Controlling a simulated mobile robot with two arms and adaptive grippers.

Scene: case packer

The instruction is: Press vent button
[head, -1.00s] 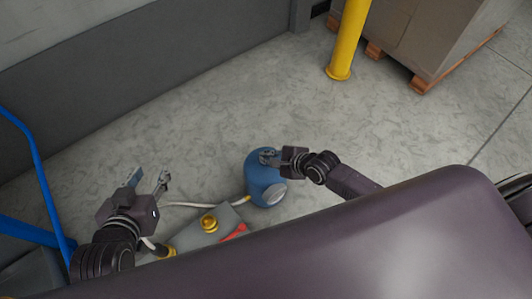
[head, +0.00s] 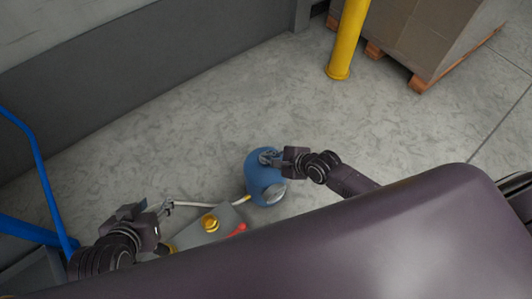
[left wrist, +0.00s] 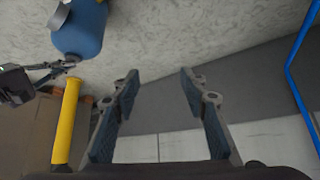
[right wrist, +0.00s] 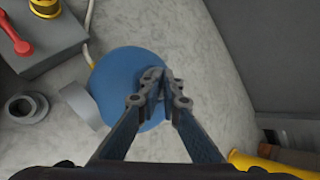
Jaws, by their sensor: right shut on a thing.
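A blue rounded tank (head: 265,187) stands on the floor; it also shows in the right wrist view (right wrist: 125,85) and at the top left of the left wrist view (left wrist: 80,30). My right gripper (head: 268,158) is at the tank's top, its fingertips closed together on a small grey part there that they largely hide. A grey box (head: 203,235) beside the tank carries a yellow round knob (head: 210,222) and a red lever (head: 237,231). I cannot tell which part is the vent button. My left gripper (left wrist: 159,74) is open and empty, left of the box.
A pale hose (head: 205,204) runs to the tank. A blue rail (head: 40,185) stands at the left. A yellow post (head: 347,45) and cartons on a pallet (head: 430,40) are at the back. A dark grey wall base (head: 150,85) borders clear concrete floor.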

